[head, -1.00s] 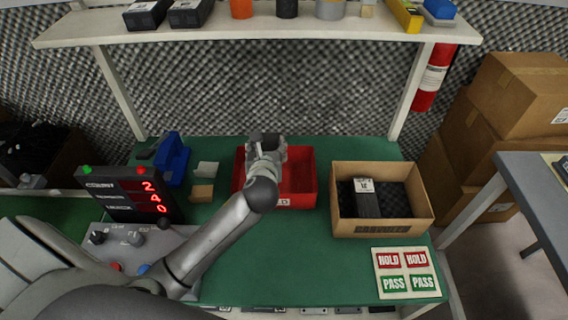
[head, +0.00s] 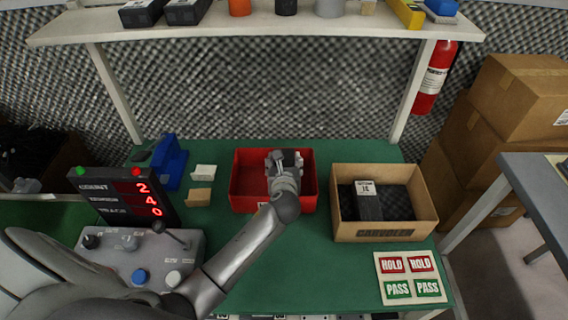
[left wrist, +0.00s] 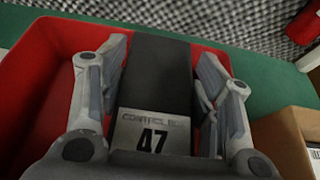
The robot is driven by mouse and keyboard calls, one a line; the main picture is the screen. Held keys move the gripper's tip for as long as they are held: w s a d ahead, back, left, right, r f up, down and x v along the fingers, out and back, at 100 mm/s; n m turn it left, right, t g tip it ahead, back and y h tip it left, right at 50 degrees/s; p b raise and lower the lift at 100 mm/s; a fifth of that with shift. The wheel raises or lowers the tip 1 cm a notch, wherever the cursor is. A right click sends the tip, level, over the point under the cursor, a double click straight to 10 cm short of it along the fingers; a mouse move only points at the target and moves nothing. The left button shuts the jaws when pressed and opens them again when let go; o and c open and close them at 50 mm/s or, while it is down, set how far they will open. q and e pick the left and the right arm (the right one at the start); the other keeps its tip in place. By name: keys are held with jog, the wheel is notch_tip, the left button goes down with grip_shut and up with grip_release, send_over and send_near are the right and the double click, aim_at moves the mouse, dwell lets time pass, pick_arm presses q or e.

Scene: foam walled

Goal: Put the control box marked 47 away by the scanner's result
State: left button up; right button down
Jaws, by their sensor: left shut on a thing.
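My left gripper (head: 284,158) is over the red bin (head: 241,190). In the left wrist view its two fingers (left wrist: 158,95) are shut on the dark control box (left wrist: 157,75), whose white label reads 47. Red bin walls (left wrist: 40,75) show around it; I cannot tell whether the box touches the bin floor. In the head view the gripper hides the held box. To the right, a cardboard carton (head: 385,227) with dark foam lining holds another dark box (head: 368,207) with a white label. My right gripper is not in view.
A display (head: 125,195) with red digits 2, 4, 0 stands at left above a grey control panel (head: 140,260). A HOLD and PASS card (head: 410,277) lies at front right. A blue device (head: 169,162) and small blocks stand left of the bin. A shelf (head: 260,28) spans the back.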

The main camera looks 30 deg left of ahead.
pick_arm(q)
jog(key=shift+f, duration=0.5)
jog(key=o, duration=1.3)
jog(key=shift+c, duration=0.2)
jog(key=shift+r, duration=0.15)
jog(key=p+v, duration=0.1)
jog(key=v, duration=1.1)
jog(key=shift+r, duration=0.35)
jog(key=shift+s, duration=0.1)
